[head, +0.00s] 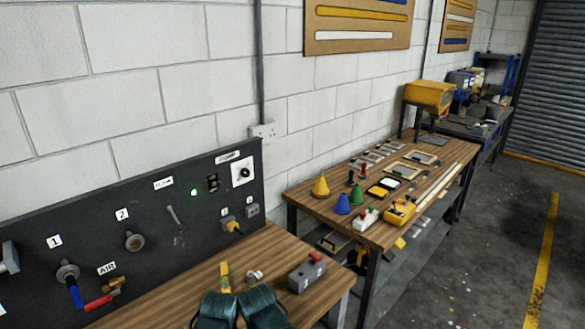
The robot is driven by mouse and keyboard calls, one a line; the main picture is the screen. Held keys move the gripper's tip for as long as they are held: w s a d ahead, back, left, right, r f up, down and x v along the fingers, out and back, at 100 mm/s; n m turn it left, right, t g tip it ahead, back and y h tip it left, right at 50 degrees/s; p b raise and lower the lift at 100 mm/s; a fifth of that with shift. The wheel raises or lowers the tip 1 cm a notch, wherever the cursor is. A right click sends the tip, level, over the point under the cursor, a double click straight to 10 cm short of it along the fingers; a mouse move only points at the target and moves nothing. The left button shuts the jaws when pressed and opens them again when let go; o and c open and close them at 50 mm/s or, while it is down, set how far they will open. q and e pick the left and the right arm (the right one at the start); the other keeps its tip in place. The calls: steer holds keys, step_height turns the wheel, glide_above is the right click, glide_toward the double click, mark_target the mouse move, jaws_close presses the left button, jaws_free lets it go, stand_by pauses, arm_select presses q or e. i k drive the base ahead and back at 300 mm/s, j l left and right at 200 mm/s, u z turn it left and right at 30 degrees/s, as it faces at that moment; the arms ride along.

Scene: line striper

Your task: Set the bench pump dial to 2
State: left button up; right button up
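A dial (244,173), a dark round knob on a white square plate, is mounted near the upper right corner of the black panel (140,205). A small white label (228,157) sits just above and left of it; its text is too small to read surely. The dial's markings and pointer setting are also too small to read.
A lit green lamp (194,192), a switch (212,183), valves and sockets share the panel. Below it, a wooden bench (195,295) holds a grey box with a red top (307,273) and dark teal bundles (262,307). A second bench (300,195) stands right.

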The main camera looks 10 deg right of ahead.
mark_target(245, 173)
steer(key=i+l, duration=0.1)
steer(key=l, duration=0.5)
steer(key=i+l, duration=0.1)
steer(key=l, duration=0.5)
steer(key=i+l, duration=0.1)
steer(key=l, duration=0.5)
steer(key=k+z, duration=0.05)
